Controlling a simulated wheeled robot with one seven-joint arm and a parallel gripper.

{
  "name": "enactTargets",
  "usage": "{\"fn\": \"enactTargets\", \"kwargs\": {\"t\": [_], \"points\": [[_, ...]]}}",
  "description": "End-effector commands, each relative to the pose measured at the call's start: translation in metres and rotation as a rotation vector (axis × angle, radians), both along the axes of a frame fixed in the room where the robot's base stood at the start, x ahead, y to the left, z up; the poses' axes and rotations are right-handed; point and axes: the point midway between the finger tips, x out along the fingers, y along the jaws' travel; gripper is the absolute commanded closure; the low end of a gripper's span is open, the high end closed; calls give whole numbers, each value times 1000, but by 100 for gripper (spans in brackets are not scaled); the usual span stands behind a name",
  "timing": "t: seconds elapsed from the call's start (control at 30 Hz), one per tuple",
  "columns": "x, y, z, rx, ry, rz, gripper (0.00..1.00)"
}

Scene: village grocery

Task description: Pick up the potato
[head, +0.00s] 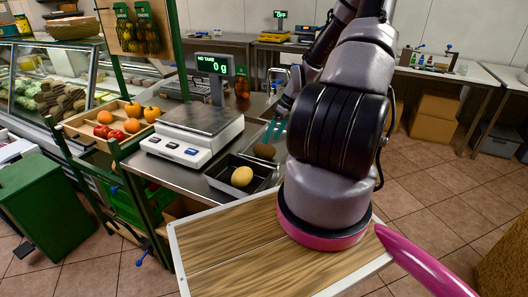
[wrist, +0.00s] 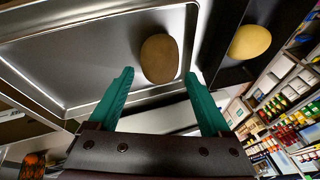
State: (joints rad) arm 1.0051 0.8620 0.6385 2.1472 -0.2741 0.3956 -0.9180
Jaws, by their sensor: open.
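The potato (wrist: 160,58), a brown oval, lies in a shiny metal tray (wrist: 75,88) in the wrist view. It also shows in the head view (head: 264,151), close to my teal fingertips. My gripper (wrist: 158,76) is open and empty. Its two fingers point toward the potato, one on each side of its near end in the picture. I cannot tell how much height separates the fingertips from it. In the head view my gripper (head: 275,131) is partly hidden behind my arm.
A pale yellow round item (head: 241,177) sits in a black tray (head: 213,178) beside the metal tray. A scale (head: 200,122) reading 0 g stands left of the trays. A wooden crate (head: 76,122) holds oranges and tomatoes. A wood-topped board (head: 215,243) lies in front.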

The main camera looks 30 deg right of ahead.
Motion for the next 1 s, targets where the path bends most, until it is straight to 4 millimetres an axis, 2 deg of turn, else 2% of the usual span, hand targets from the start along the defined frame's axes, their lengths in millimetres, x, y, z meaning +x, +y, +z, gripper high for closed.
{"fn": "enactTargets", "kwargs": {"t": [0.17,0.4,0.7,0.77,0.9,1.0], "points": [[3,8,-15,1,2,1,18],[9,21,-45,1,3,-1,18],[10,22,-49,-1,0,-1,18],[10,22,-49,-1,0,-1,37],[10,22,-49,-1,0,-1,91],[10,22,-49,-1,0,-1,92]]}}
